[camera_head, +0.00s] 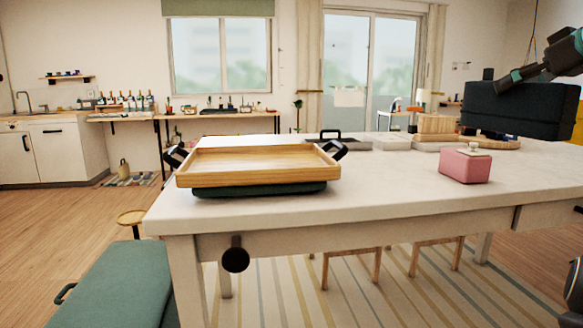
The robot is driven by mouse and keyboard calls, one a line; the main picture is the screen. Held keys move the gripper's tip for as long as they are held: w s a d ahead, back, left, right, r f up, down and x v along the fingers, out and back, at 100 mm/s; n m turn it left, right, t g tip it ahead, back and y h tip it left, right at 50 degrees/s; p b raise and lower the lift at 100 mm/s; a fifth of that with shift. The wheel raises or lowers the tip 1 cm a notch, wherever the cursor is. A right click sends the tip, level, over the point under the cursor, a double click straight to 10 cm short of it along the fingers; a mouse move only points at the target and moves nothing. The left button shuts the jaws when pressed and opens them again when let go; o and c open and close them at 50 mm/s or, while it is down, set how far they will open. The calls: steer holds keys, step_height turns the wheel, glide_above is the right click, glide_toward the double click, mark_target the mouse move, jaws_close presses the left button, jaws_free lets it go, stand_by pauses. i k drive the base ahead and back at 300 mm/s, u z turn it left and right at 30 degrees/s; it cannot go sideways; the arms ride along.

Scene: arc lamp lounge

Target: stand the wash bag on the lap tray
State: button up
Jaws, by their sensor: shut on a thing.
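The dark, box-shaped wash bag (525,112) hangs in the air at the upper right, above the right part of the table. My gripper (500,86) reaches in from the right edge and is shut on the bag's top. Its fingertips are partly hidden against the dark bag. The lap tray (258,167) is a light wooden tray on a dark green base, with dark handles at its back corners. It lies on the left part of the table, well left of the bag, and its top is empty.
The white table (400,188) has free room between the tray and a pink box (465,166) with a pale top. Behind stand stacked wooden items (437,126), flat grey boxes (392,143) and a dark-handled item (330,137). A green bench (112,285) stands at the front left.

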mark_target(293, 162)
steer(key=u, duration=0.8)
steer(key=k, duration=1.05)
steer(key=u, duration=1.2)
steer(key=i, duration=1.9)
steer(key=z, duration=1.5)
steer(key=i, duration=0.75)
steer(key=z, duration=0.85)
